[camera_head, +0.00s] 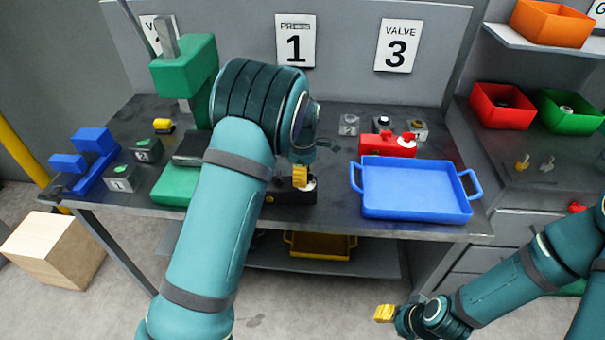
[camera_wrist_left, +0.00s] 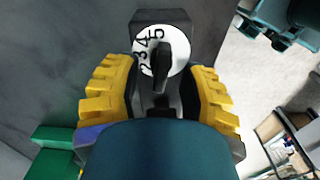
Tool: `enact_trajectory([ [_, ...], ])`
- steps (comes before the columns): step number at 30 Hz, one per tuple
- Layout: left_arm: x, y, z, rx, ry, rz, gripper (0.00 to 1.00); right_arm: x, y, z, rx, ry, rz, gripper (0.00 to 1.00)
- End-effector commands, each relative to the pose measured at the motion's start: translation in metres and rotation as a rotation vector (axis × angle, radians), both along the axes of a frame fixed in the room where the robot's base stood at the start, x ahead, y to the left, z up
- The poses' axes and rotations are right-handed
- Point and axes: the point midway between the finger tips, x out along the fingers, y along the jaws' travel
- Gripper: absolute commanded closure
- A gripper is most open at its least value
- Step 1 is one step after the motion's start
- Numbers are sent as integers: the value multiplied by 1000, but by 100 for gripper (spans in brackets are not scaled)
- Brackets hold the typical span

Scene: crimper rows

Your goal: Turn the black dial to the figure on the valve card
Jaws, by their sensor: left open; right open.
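The valve card (camera_head: 398,46) on the back panel shows the figure 3. The black dial (camera_wrist_left: 161,68) sits on a white round plate (camera_wrist_left: 146,62) with figures 2 to 5 legible; the plate is on a dark box (camera_head: 292,197) at the bench's front. Which figure the dial marks I cannot tell. My left gripper (camera_wrist_left: 158,76) is open, its yellow fingers on either side of the dial; contact is not clear. In the head view the left gripper (camera_head: 301,176) is at the box and partly hides the dial. My right gripper (camera_head: 385,313) is in front of the bench, away from everything.
A press card (camera_head: 295,42) reads 1. A green press (camera_head: 184,72) stands left of my left arm. A blue tray (camera_head: 415,190) is right of the dial box, with a red block (camera_head: 388,145) behind it. Small numbered blocks stand left and at the back.

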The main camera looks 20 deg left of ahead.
Motion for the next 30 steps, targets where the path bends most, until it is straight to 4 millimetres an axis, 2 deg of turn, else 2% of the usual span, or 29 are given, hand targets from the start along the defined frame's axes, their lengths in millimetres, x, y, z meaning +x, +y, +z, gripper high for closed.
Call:
enact_trajectory([
  [1,0,0,0,0,0,0,56,0,0,0,0,0,0,53],
  [3,0,0,0,0,0,0,80,0,0,0,0,0,0,53],
  [5,0,0,0,0,0,0,100,0,0,0,0,0,0,53],
  [20,0,0,0,1,2,-27,100,0,0,1,0,0,0,53],
  [30,1,0,0,0,3,-227,100,0,0,7,1,0,0,53],
])
